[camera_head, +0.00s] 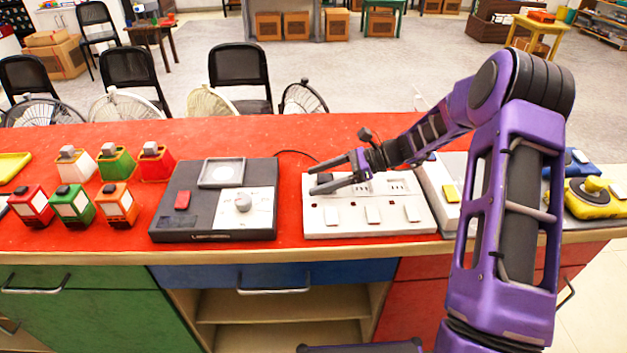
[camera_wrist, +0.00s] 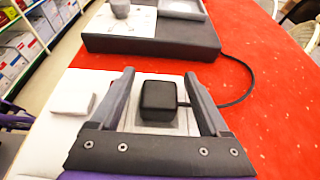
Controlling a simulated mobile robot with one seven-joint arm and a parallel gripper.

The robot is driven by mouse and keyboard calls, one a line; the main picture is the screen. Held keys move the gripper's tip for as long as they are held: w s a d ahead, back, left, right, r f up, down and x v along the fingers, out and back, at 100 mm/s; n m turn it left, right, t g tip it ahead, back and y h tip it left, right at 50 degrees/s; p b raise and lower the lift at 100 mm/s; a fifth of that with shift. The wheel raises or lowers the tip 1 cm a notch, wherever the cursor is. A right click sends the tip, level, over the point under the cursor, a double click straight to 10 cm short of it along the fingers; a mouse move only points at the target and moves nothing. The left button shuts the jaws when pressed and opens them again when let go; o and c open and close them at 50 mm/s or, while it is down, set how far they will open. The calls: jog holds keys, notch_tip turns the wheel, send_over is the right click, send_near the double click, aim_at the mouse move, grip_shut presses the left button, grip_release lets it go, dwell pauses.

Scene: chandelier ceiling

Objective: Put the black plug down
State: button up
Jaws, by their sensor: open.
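The black plug (camera_wrist: 159,100) is a small dark block between my two fingers in the wrist view, with a gap showing beside it. It appears to rest on a grey socket area of the white power strip (camera_wrist: 131,119). A thin black cord leaves its right side. In the head view, my gripper (camera_head: 316,180) is open over the left end of the power strip (camera_head: 335,230), with the plug (camera_head: 324,178) small and partly hidden between the fingers. My gripper also shows in the wrist view (camera_wrist: 163,84).
A dark appliance (camera_head: 185,225) with a knob stands left of the strip; the cord runs towards it. Several coloured containers (camera_head: 78,207) stand farther left. A yellow device (camera_head: 592,200) is at the right. Red tabletop (camera_head: 290,135) is clear behind the strip.

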jog(key=p+v, duration=0.1)
jog(key=v, duration=0.9)
jog(key=shift+d+r, duration=0.1)
jog(key=shift+d, duration=0.05)
